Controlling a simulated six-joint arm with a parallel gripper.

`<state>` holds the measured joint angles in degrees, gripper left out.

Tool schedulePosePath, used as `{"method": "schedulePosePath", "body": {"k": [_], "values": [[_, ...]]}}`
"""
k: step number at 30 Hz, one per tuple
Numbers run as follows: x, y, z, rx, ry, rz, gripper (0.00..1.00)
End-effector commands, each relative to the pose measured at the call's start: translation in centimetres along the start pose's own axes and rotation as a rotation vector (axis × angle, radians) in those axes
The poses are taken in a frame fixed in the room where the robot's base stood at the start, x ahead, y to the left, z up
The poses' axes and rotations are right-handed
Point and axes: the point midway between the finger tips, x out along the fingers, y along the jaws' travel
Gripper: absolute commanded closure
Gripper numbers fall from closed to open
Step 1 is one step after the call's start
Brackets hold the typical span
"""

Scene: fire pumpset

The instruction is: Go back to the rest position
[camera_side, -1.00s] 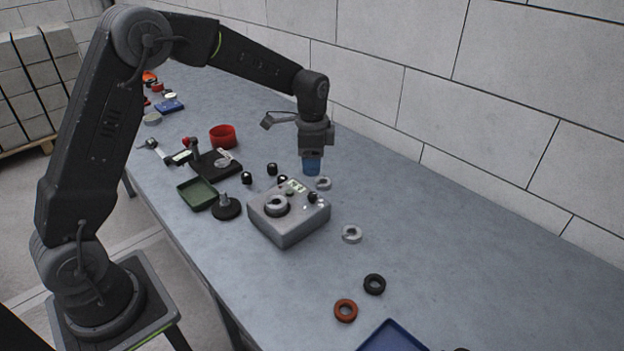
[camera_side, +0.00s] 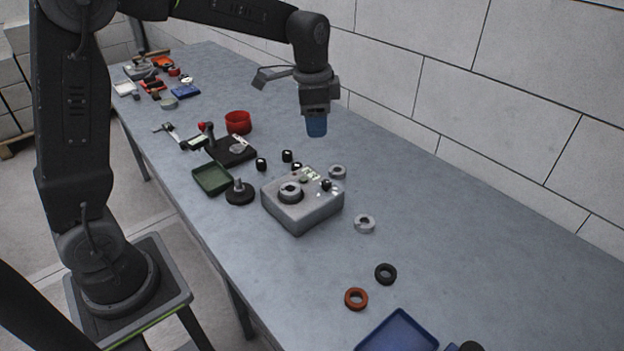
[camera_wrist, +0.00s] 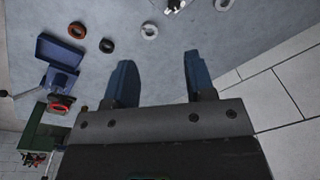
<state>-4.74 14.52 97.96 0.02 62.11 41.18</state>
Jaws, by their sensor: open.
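My gripper (camera_side: 317,126) hangs above the far side of the bench, behind and a little right of the grey pump housing (camera_side: 300,212). In the wrist view its two blue fingers (camera_wrist: 157,80) are apart with nothing between them. The housing carries a grey ring and small dark knobs on top. A grey ring (camera_side: 337,172) lies just behind the housing, and another grey ring (camera_side: 364,223) lies to its right. A black ring (camera_side: 385,273) and an orange-red ring (camera_side: 356,298) lie nearer the front.
A blue tray (camera_side: 398,332) is at the front edge of the view. A green tray (camera_side: 212,178), a black round base (camera_side: 240,194), a black fixture (camera_side: 232,150) and a red cup (camera_side: 238,122) stand left of the housing. A block wall (camera_side: 470,110) runs behind the bench.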

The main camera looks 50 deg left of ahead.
Motion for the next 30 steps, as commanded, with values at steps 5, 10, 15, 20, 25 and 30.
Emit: {"method": "schedulePosePath", "body": {"k": [5,10,15,20,25,30], "values": [[-4.7,4.7,4.1,-0.167,0.094,-0.063,0.5],[-6.8,9.1,8.3,-0.329,0.19,-0.101,0.5],[-7.1,12.9,12.4,-0.479,0.289,-0.12,0.5],[-6.4,15.2,14.9,-0.58,0.356,-0.122,0.5],[-5.9,16.2,15.9,-0.626,0.387,-0.119,0.5],[-5.8,16.2,16.0,-0.632,0.387,-0.118,0.5]]}}
